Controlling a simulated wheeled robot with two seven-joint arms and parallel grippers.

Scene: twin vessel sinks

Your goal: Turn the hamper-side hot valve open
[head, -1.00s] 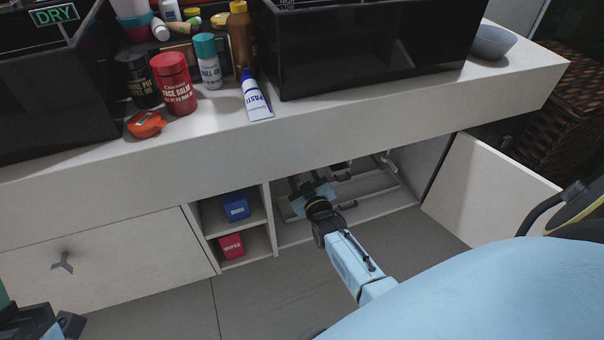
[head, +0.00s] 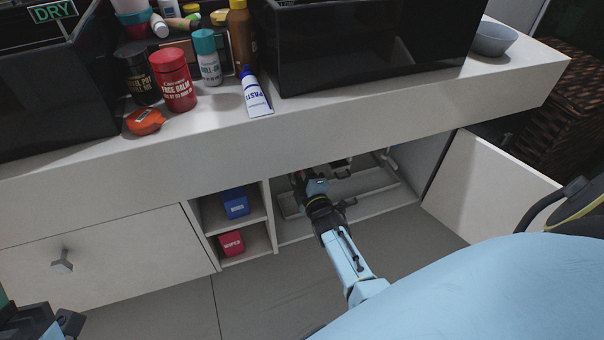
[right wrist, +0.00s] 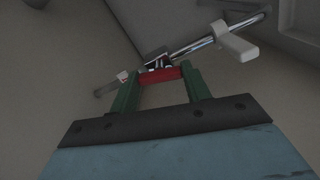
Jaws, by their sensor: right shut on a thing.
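In the right wrist view, the red valve handle (right wrist: 160,76) sits between the green fingers of my right gripper (right wrist: 160,88), which is shut on it. The handle is at a chrome pipe (right wrist: 200,44) that runs up to the right. In the head view, my right gripper (head: 306,182) reaches into the open cabinet under the counter; the handle is mostly hidden there. The wicker hamper (head: 572,105) stands at the far right. My left gripper (head: 40,325) shows only partly at the lower left corner, and its fingers are unclear.
A white lever (right wrist: 237,47) sits on the pipe beside the red handle. The open cabinet door (head: 490,180) stands right of my right arm. A shelf divider (head: 268,212) stands close on the left, with a blue box (head: 235,204) and a red box (head: 231,243) in cubbies.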

